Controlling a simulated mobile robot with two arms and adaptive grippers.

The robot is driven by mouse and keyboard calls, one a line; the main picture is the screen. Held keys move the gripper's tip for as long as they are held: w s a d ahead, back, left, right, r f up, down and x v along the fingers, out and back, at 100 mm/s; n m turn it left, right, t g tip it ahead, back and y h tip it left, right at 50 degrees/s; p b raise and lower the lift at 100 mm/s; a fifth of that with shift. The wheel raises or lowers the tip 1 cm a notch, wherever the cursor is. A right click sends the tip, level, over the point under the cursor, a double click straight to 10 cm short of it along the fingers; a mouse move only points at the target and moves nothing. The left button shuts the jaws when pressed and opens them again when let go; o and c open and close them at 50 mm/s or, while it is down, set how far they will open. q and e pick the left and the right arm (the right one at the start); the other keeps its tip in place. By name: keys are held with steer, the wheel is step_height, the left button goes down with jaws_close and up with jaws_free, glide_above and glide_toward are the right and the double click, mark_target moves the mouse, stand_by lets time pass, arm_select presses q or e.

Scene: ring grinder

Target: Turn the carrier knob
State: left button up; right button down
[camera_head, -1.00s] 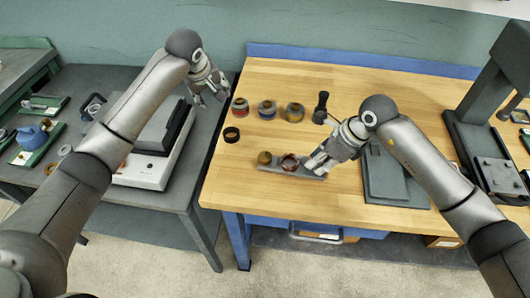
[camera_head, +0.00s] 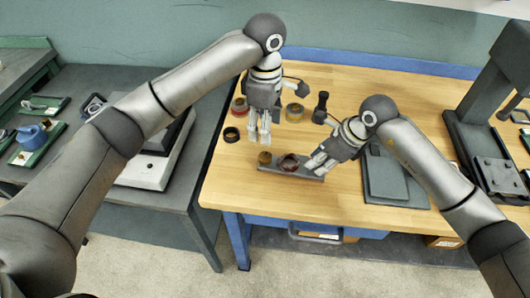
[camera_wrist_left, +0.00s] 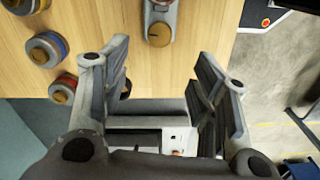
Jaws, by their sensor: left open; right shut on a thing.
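The carrier (camera_head: 300,171) is a grey bar lying on the wooden bench, with a brass-coloured knob (camera_head: 265,157) near its left end and a dark red ring-like part (camera_head: 288,163) at its middle. My right gripper (camera_head: 316,163) is shut on the carrier's right end. My left gripper (camera_head: 259,138) is open and empty, pointing down above and just behind the knob. In the left wrist view the knob (camera_wrist_left: 158,34) shows at the top centre on the carrier's end (camera_wrist_left: 160,12), ahead of the open fingers (camera_wrist_left: 160,72) and apart from them.
A black ring (camera_head: 232,134) lies to the left. A dark upright tool (camera_head: 321,107) stands behind, and a dark flat block (camera_head: 392,178) lies right. The bench front is clear.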

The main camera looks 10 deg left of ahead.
mark_target(265, 156)
arm_select(q)
step_height(265, 156, down, 12)
steer(key=shift+r, duration=0.25)
steer(key=c, duration=1.1)
steer(key=shift+o, duration=0.2)
steer(key=shift+m, duration=0.8)
steer(key=o, duration=1.1)
steer(key=shift+c, duration=0.2)
steer(key=shift+r, duration=0.15)
